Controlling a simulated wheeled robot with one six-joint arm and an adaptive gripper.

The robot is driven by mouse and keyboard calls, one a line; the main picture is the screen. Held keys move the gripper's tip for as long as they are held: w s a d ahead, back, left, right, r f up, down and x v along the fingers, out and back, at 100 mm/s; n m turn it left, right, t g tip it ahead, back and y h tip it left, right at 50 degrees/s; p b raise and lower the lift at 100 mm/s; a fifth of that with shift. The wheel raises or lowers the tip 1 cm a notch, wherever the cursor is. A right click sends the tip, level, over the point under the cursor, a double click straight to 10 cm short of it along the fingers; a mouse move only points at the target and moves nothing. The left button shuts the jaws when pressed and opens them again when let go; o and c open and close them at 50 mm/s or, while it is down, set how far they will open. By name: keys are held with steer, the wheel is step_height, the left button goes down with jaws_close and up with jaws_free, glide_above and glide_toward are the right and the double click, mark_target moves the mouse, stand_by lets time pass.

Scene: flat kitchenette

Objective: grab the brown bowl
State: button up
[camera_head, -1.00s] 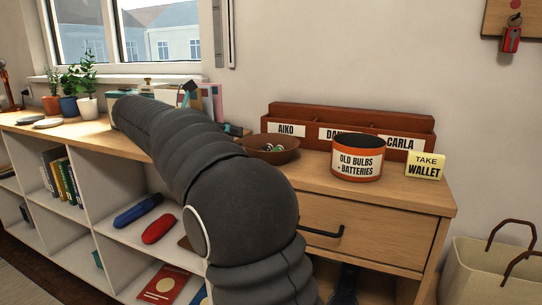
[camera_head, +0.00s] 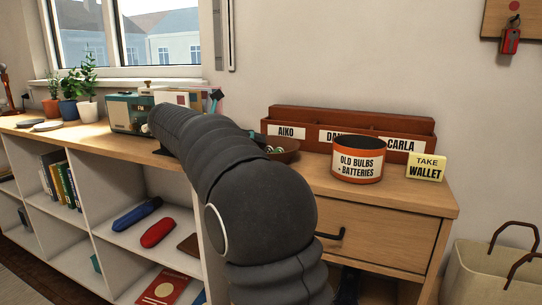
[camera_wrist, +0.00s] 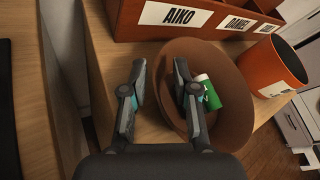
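The brown bowl (camera_head: 289,156) stands on the wooden cabinet top, partly hidden behind my arm in the head view. In the wrist view the bowl (camera_wrist: 237,112) lies right of centre, with a green and white battery (camera_wrist: 208,92) inside. My gripper (camera_wrist: 158,85) is open there. Its right finger is over the inside of the bowl and its left finger is outside, so the left rim lies between them. I cannot tell how deep the fingers reach. The head view does not clearly show the fingers.
The letter organizer (camera_head: 350,120) stands behind the bowl. The orange container (camera_head: 357,165) for bulbs and batteries stands close to its right, then the yellow wallet sign (camera_head: 426,166). A green radio (camera_head: 127,113) and potted plants (camera_head: 87,105) stand at left.

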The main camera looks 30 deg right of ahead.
jaws_close()
steer(key=shift+r, duration=0.1)
